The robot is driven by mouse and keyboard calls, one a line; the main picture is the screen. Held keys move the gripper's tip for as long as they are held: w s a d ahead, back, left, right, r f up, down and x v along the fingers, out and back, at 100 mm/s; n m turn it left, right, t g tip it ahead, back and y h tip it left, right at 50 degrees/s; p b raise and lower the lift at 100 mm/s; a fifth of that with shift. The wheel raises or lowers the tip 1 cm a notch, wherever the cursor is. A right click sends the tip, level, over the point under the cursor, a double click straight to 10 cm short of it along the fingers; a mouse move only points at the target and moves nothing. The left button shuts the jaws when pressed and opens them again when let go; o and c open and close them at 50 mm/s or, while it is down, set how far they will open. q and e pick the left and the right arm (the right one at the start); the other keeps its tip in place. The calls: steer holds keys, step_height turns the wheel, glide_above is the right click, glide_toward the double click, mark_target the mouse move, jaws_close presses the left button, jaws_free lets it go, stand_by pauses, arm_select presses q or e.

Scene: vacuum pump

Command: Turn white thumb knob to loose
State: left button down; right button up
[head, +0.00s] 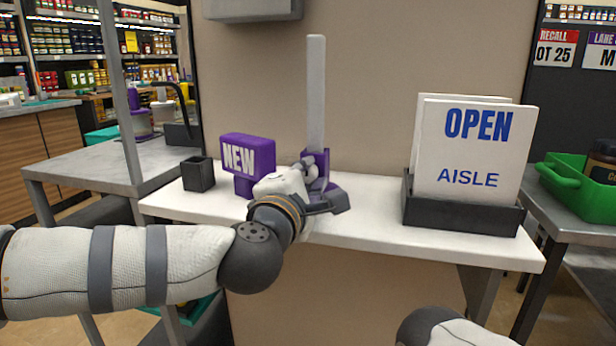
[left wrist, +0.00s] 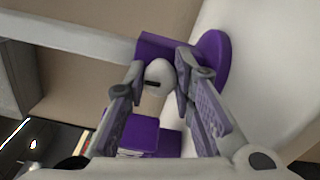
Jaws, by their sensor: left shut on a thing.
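The white thumb knob (left wrist: 158,74), rounded with a dark slot mark, sits between the fingertips of my left gripper (left wrist: 160,78) in the left wrist view. The gripper is shut on it, one finger on each side. The knob belongs to a purple stand (left wrist: 214,56), which holds a tall pale upright post (head: 316,90). In the head view my left gripper (head: 312,170) is at the front of the stand and hides the knob. The purple stand base (head: 337,196) rests on the white counter. My right gripper is out of view.
A purple NEW sign (head: 247,155) stands close to the left of the stand, beside a black cup (head: 198,174). A black holder (head: 460,214) with OPEN AISLE cards (head: 476,150) is to the right. The white counter (head: 375,200) is clear between stand and holder.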

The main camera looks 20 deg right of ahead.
arm_select(q)
steer(key=c, duration=1.3)
jaws_free()
steer(key=shift+c, duration=0.2)
steer(key=shift+s, duration=0.1)
steer(key=v, duration=1.2)
